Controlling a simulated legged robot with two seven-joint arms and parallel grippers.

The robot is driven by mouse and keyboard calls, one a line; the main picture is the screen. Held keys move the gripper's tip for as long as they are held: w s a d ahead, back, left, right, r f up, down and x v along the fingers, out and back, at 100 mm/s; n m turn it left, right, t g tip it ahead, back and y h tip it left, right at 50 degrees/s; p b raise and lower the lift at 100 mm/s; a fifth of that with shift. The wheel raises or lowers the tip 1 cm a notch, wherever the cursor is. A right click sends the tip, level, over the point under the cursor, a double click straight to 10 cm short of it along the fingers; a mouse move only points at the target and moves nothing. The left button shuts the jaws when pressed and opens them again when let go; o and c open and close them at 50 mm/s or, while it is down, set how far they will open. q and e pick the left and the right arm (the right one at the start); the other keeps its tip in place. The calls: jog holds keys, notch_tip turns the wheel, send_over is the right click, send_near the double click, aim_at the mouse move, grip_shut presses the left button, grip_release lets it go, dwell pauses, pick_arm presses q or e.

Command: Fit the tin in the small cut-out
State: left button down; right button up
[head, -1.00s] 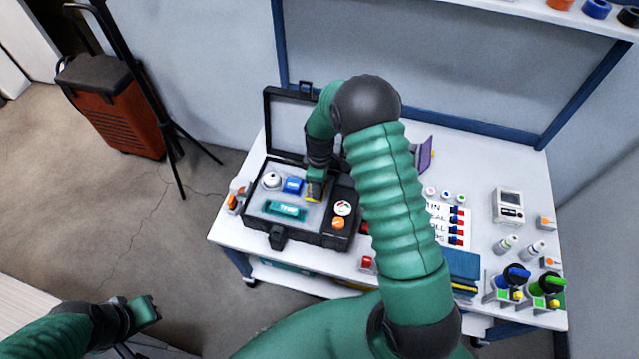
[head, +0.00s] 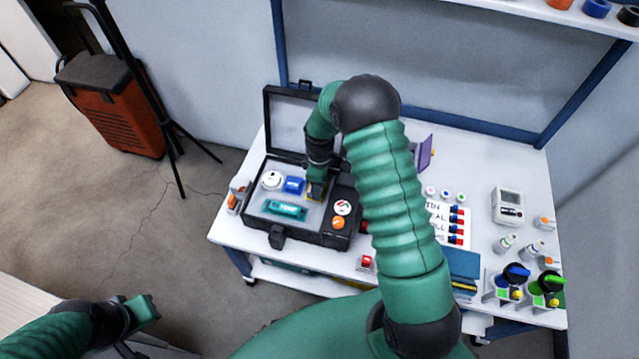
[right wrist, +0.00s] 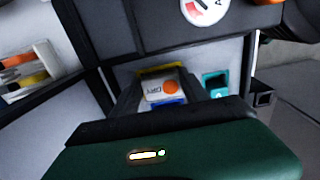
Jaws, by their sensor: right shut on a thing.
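My right gripper (head: 315,194) reaches down into the open black case (head: 295,238), over its pale insert. It is shut on a pale grey, labelled piece with an orange dot (right wrist: 171,87), likely the tin. In the head view the fingers and wrist mostly hide the piece, and the small cut-out cannot be made out. I cannot tell whether the piece touches the insert. My left gripper (head: 148,312) is over the floor at the lower left, far from the case; its jaw opening is unclear.
Beside the gripper are a blue block (head: 293,185), a white round piece (head: 271,180) and a teal piece (head: 285,210). A gauge (head: 342,208) and an orange knob (head: 338,223) sit on the case's right side. The raised lid (head: 288,122) stands behind.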

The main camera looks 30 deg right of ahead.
jog(key=shift+f, duration=0.6)
dwell(1.5)
jog(key=o, duration=1.3)
jog(key=shift+o, duration=0.2)
jog(key=shift+o, duration=0.9)
jog(key=shift+s, duration=0.1)
notch_tip(320, 180, up, 7)
jog(key=p, duration=0.6)
jog(key=shift+r, duration=0.1)
